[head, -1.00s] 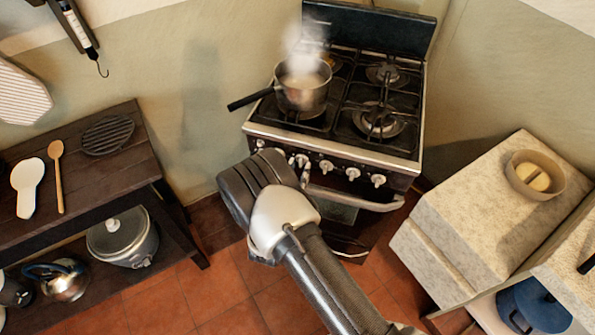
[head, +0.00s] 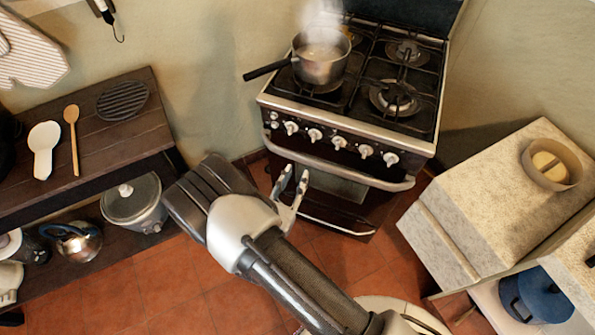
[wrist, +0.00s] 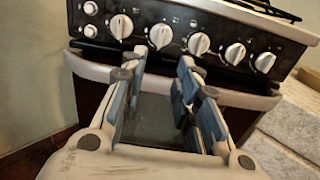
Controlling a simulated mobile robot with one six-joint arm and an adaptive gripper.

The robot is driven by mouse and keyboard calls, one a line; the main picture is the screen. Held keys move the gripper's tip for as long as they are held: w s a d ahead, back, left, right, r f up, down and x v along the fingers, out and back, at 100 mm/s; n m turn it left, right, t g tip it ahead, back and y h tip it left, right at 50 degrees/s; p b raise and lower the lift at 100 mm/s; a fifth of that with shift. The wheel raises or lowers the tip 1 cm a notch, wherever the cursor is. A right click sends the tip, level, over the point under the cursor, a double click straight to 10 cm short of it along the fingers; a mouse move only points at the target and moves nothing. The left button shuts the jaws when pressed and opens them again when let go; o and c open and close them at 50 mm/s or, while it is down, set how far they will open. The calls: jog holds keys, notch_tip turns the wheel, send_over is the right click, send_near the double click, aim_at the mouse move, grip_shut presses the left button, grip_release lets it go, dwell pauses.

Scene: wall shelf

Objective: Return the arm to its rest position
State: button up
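My arm reaches up from the bottom of the head view. My gripper (head: 293,187) is in front of the stove's (head: 345,135) oven door, below the row of white knobs. In the wrist view my gripper (wrist: 158,75) has its two fingers apart with nothing between them, and the oven door and its handle show behind. A steaming saucepan (head: 320,68) stands on the stove's left burner, its dark handle pointing left. My gripper is apart from the pan.
A dark wooden shelf (head: 110,145) at left holds a spoon rest, a wooden spoon (head: 74,140) and a round grate, with a cooker (head: 132,203) and kettle below. A stone counter (head: 480,185) with a bowl (head: 550,165) stands at right. Tiled floor lies between.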

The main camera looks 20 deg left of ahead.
dwell(0.4)
jog(key=w+d+r+m+g+h, duration=0.2)
jog(key=d+r+m+g+h, duration=0.35)
jog(key=d+r+m, duration=0.55)
jog(key=w+d+r+m+g+h, duration=0.1)
jog(key=d+r+m+g+h, duration=0.55)
jog(key=d, duration=0.75)
jog(key=s+d+r+m+g+y, duration=0.5)
jog(key=s+d+r+m, duration=0.2)
jog(key=s+d+m, duration=0.4)
jog(key=s+a+r+m+t+y, duration=0.3)
jog(key=s+a+r+m+y, duration=0.1)
jog(key=s+m+y, duration=0.3)
jog(key=shift+a+r+t, duration=0.2)
jog(key=shift+r+t, duration=0.2)
jog(key=shift+r, duration=0.45)
